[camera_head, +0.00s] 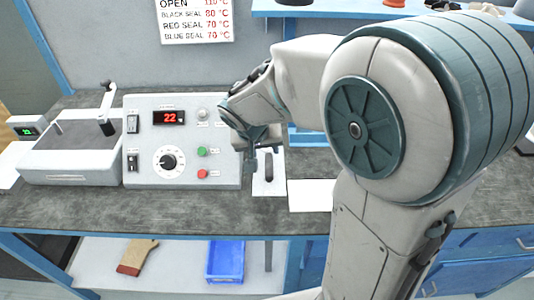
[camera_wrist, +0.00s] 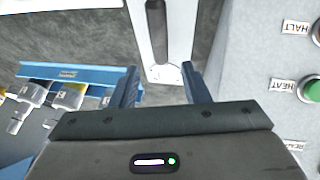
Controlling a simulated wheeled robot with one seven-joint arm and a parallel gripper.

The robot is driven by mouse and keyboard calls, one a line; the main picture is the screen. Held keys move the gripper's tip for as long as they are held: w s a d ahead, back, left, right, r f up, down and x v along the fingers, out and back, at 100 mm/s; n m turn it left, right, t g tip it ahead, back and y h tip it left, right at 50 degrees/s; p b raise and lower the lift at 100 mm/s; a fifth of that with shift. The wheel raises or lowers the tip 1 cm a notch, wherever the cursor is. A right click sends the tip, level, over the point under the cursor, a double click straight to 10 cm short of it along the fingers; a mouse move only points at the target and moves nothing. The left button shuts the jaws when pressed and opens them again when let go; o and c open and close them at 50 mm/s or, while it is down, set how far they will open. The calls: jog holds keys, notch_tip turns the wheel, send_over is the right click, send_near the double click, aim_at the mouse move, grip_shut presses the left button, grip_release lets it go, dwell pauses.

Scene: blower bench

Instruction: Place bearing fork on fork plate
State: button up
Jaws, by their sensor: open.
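The white fork plate (camera_head: 260,187) lies on the bench, just right of the control box; it also shows at the top of the wrist view (camera_wrist: 179,45). A long dark shape with a rounded end, which looks like the bearing fork (camera_head: 268,166), runs along the plate. In the wrist view the same dark shape (camera_wrist: 157,28) is ahead of the fingertips, roughly in line with the gap. I cannot tell its full form or whether it lies flat. My gripper (camera_wrist: 159,76) is open with nothing between its fingers. In the head view my gripper (camera_head: 258,156) is beside the control box, at the plate.
The control box (camera_head: 182,180) with knob and buttons stands close on the left. A grey basin (camera_head: 70,158) is farther left. A blank white plate (camera_head: 312,195) lies to the right. A blue bin (camera_head: 226,262) is on the lower shelf. The bench front is clear.

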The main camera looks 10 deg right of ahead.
jog(key=v, duration=0.5)
jog(key=s+d+n+g+y, duration=0.1)
jog(key=s+d, duration=0.1)
jog(key=s, duration=0.5)
jog(key=s+d+f+g+y, duration=0.1)
jog(key=s+d+y, duration=0.1)
jog(key=s, duration=0.6)
jog(key=shift+s+d+n, duration=0.25)
jog(key=shift+d+n, duration=0.15)
jog(key=shift+d, duration=0.45)
dwell(0.7)
